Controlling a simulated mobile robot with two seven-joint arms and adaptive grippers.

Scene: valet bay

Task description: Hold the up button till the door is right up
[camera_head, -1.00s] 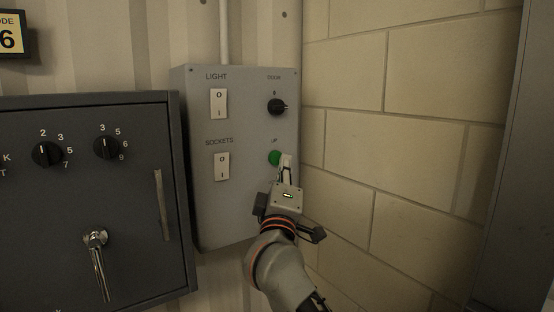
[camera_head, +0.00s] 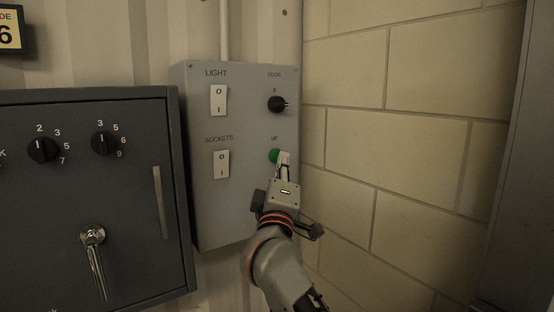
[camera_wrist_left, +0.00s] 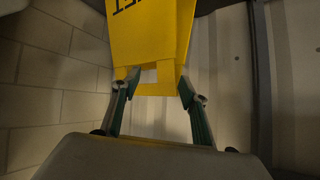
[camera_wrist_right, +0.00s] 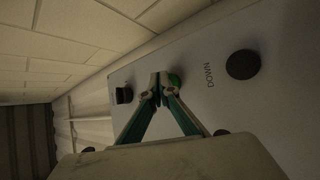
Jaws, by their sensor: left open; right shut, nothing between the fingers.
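The green up button (camera_head: 273,156) is on the grey control panel (camera_head: 240,215), under the UP label. My right gripper (camera_head: 284,158) is shut and empty, its fingertips at the button's right side in the head view. In the right wrist view the shut fingertips (camera_wrist_right: 160,78) overlap the green button (camera_wrist_right: 174,80), hiding part of it; I cannot tell whether it is pressed in. A black knob (camera_head: 277,104) under the DOOR label sits above the button. A black button by the DOWN label shows in the right wrist view (camera_wrist_right: 242,64). My left gripper (camera_wrist_left: 156,84) is open. The door is not identifiable.
LIGHT (camera_head: 218,100) and SOCKETS (camera_head: 221,164) switches are left on the panel. A grey cabinet (camera_head: 85,200) with dials and a lever handle stands further left. A block wall (camera_head: 400,140) is close on the right. A yellow sign (camera_wrist_left: 150,35) is ahead of the left gripper.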

